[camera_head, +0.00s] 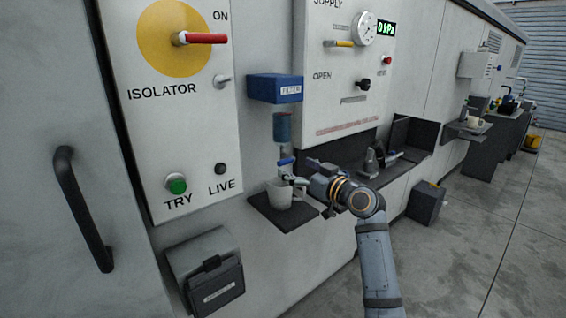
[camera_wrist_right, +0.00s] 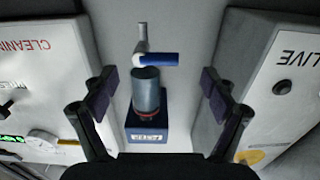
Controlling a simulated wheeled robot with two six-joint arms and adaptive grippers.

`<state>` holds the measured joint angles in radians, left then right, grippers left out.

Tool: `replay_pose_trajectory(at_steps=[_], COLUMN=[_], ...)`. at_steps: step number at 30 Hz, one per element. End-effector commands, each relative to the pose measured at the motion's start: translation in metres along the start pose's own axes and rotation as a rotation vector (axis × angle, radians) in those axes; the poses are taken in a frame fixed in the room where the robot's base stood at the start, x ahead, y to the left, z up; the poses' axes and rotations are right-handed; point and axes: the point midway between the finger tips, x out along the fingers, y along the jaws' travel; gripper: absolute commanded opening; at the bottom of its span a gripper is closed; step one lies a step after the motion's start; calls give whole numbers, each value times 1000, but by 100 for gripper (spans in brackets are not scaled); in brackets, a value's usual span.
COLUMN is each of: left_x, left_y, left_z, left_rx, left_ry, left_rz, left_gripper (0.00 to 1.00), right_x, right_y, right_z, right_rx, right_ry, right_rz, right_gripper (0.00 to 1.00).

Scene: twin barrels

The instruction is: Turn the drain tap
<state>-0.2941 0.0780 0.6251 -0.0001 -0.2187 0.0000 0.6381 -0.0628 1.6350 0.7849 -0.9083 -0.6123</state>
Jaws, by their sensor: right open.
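The drain tap has a blue lever (camera_head: 286,161) and hangs under the clear, bluish filter bowl (camera_head: 282,127), below the blue filter block (camera_head: 275,88). In the right wrist view, which is upside down, the blue lever (camera_wrist_right: 159,60) lies sideways from the pale tap body (camera_wrist_right: 139,60). The filter bowl (camera_wrist_right: 146,90) shows below it. My right gripper (camera_head: 295,181) is just below and in front of the tap. Its open fingers (camera_wrist_right: 158,92) stand either side of the bowl and tap, apart from both. My left gripper is out of view.
A pale mug (camera_head: 277,194) stands under the tap on a small dark shelf (camera_head: 296,217), close to my right gripper. The isolator panel (camera_head: 165,130) is to the left and the supply panel (camera_head: 338,95) to the right. Open floor (camera_head: 470,230) lies at right.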

Motion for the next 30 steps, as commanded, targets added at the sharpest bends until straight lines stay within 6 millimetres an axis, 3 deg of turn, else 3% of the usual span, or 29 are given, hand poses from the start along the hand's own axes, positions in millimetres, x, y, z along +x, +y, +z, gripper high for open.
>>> replay_pose_trajectory(at_steps=[3, 9, 19, 30], left_x=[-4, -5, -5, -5], left_y=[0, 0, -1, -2], left_z=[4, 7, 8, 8], left_rx=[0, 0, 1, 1], left_ry=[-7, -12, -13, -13], left_rz=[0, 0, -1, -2], left_gripper=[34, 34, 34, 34], right_x=[26, 51, 55, 55], right_y=[0, 0, 0, 0], right_z=[-1, 0, 1, 1], right_rx=[4, 1, 1, 2], right_ry=[0, -1, 0, -1], right_rz=[-1, 0, 1, 0], right_gripper=[86, 86, 86, 35])
